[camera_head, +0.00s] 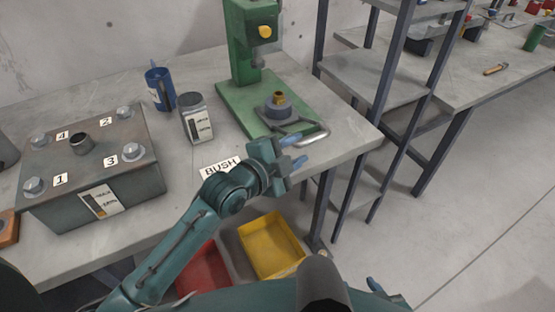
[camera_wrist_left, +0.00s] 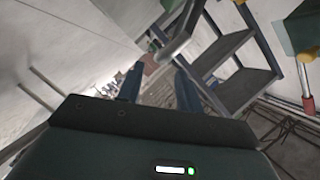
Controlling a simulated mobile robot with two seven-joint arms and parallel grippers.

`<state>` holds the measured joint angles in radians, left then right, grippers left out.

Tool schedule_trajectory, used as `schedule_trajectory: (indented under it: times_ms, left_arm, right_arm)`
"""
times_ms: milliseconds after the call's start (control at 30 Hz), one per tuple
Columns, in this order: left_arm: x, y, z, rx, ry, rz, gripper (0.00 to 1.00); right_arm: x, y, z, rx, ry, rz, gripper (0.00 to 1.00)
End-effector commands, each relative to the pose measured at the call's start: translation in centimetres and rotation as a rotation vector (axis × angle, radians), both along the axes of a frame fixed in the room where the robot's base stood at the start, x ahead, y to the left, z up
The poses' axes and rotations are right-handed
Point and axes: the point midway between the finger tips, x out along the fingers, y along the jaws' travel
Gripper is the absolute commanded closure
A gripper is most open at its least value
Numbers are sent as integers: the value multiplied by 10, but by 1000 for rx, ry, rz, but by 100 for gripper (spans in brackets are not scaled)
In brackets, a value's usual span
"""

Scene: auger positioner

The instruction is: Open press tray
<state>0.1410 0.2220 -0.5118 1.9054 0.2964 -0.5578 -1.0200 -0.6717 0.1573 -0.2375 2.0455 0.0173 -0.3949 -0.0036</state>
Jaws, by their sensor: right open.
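The green press (camera_head: 245,45) stands at the back of the workbench on a green base plate (camera_head: 235,105). A grey tray (camera_head: 284,118) with a round fixture and a brass-coloured bushing (camera_head: 279,98) sits on the base. Its metal handle (camera_head: 318,136) sticks out at the front right. My left gripper (camera_head: 293,151) is just in front and left of the handle, fingers apart and empty. In the left wrist view the open blue fingers (camera_wrist_left: 158,88) show with a grey curved bar (camera_wrist_left: 178,42) beyond them, probably the handle. My right gripper (camera_head: 375,287) is partly visible at the bottom edge.
A grey block with numbered bolts (camera_head: 110,185) sits at the left. A jar (camera_head: 195,118) and a blue mug (camera_head: 160,88) stand behind. A BUSH label (camera_head: 217,168) lies near my left wrist. Yellow (camera_head: 272,245) and red (camera_head: 205,270) bins are below. Shelving (camera_head: 375,75) stands right.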

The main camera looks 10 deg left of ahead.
Motion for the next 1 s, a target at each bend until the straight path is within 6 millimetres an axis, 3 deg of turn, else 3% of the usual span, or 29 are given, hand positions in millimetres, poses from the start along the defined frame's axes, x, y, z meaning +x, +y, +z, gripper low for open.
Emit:
schedule_trajectory:
  times_ms: [133, 333, 1000]
  left_arm:
    - [-26, 18, 5, 5, 0, 0, 64]
    - [-46, 32, 11, 2, 2, 0, 64]
    - [-53, 36, 10, -8, 27, 12, 64]
  right_arm:
    - [0, 1, -1, 2, -3, 2, 56]
    - [2, 1, 2, 4, -12, 4, 56]
    - [6, 1, 3, 3, -21, 6, 56]
